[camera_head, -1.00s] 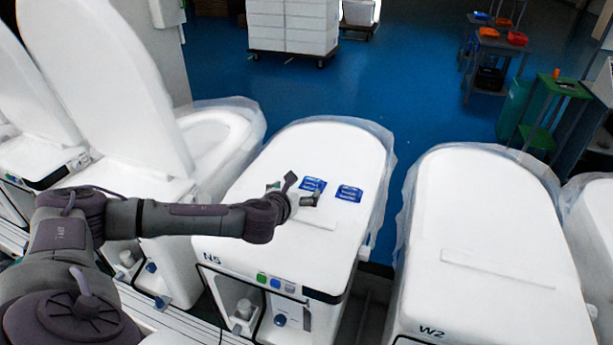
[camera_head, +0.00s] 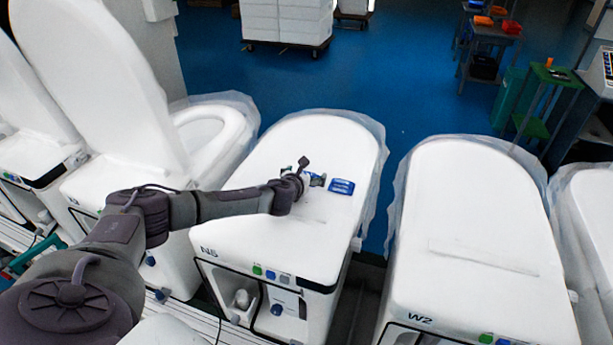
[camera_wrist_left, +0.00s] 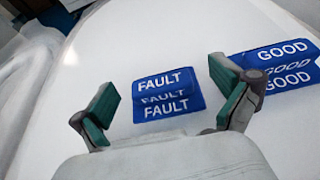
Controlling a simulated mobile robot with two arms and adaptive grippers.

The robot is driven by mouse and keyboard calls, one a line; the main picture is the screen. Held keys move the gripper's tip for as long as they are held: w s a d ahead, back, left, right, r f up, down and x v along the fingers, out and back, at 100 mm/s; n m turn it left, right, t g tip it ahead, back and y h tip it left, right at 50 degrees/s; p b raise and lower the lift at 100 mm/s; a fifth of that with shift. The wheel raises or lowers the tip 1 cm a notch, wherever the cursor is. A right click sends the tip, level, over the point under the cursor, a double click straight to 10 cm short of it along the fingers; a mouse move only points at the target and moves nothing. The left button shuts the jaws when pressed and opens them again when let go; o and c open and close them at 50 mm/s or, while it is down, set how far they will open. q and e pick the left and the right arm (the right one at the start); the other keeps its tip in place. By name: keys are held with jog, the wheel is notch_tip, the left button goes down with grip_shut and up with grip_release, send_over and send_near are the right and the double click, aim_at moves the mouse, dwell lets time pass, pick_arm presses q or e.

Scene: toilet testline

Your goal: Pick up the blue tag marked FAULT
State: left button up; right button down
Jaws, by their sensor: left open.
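Blue tags marked FAULT (camera_wrist_left: 166,82) lie in a small stack on the white closed toilet lid, in the middle of the left wrist view. In the head view the FAULT tags (camera_head: 317,180) are partly hidden by my left gripper (camera_head: 312,179). Blue tags marked GOOD (camera_wrist_left: 285,65) lie to their right; they also show in the head view (camera_head: 341,187). In the left wrist view my left gripper (camera_wrist_left: 166,108) is open, its green-padded fingers to either side of the FAULT tags, with nothing between them held. My right gripper is not in view.
The tags lie on the lid of toilet N5 (camera_head: 335,135). A toilet with a raised lid (camera_head: 95,75) stands to its left, and closed toilet W2 (camera_head: 480,200) to its right. The rest of the N5 lid is clear.

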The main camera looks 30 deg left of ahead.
pick_arm(q)
jog(key=shift+w, duration=0.1)
jog(key=shift+c, duration=1.2)
jog(key=c, duration=0.7)
